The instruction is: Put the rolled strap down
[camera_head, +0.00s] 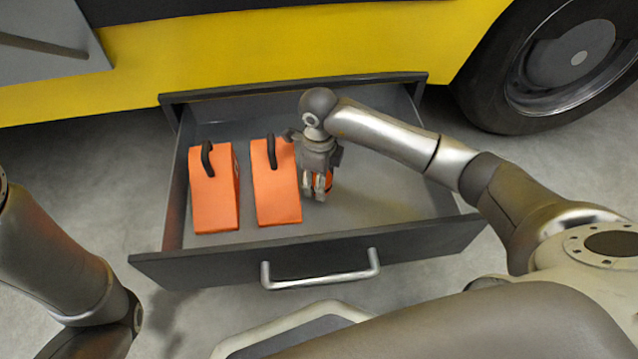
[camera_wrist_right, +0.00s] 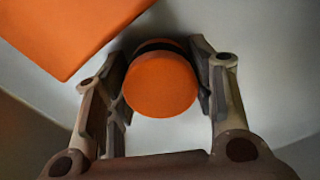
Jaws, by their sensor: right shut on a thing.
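My right gripper (camera_head: 318,186) is inside the open grey drawer (camera_head: 390,195), to the right of two orange wedge blocks. It is shut on the rolled strap (camera_wrist_right: 160,84), an orange roll with a dark band, whose round end faces the right wrist camera between the fingers. In the head view only a small orange part of the strap (camera_head: 328,181) shows behind the fingers. Whether the strap touches the drawer floor I cannot tell. My left arm shows at the left edge of the head view, but its gripper is out of view.
The left orange wedge (camera_head: 213,200) and the right orange wedge (camera_head: 276,195) have black handles. The right one is close beside my right gripper. The drawer floor to the right of the gripper is clear. The drawer front has a metal handle (camera_head: 320,279). A vehicle tyre (camera_head: 500,100) stands behind right.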

